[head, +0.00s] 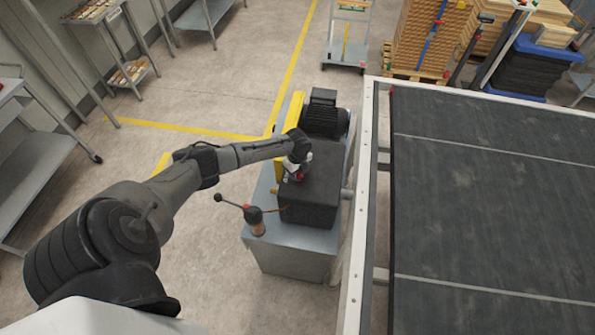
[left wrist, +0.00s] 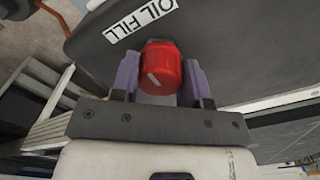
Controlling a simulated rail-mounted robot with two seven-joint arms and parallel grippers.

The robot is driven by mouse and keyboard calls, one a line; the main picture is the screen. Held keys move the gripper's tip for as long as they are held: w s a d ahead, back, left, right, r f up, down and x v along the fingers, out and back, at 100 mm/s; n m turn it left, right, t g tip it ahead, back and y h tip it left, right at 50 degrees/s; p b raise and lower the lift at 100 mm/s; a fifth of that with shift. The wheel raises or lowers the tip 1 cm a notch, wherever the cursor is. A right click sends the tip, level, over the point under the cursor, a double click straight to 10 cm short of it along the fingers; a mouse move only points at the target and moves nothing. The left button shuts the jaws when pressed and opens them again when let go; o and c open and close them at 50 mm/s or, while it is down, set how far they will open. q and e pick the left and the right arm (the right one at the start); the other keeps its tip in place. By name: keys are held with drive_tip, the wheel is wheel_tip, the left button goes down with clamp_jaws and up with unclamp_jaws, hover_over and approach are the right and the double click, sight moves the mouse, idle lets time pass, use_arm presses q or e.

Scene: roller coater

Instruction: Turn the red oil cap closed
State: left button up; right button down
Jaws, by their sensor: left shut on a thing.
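The red oil cap (left wrist: 160,68) is a ribbed round cap with a pale mark on its face, close in front of my left wrist camera. It sits at the dark gearbox housing by the white "OIL FILL" label (left wrist: 138,24). My left gripper (left wrist: 160,85) has its two purple-grey fingers on either side of the cap, shut on it. In the head view my left gripper (head: 296,172) is over the dark housing (head: 312,190), and the cap is mostly hidden there by the gripper. My right gripper is in neither view.
A black motor (head: 325,115) stands behind the housing on the grey base cabinet (head: 290,257). A lever with a dark knob (head: 219,197) sticks out at the front left. The wide conveyor belt (head: 480,190) with its white frame lies close on the right. Open floor is on the left.

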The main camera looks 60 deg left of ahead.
use_arm(q)
drive_tip(key=shift+r, duration=0.1)
drive_tip(key=o, duration=0.9)
drive_tip(key=shift+r, duration=6.85)
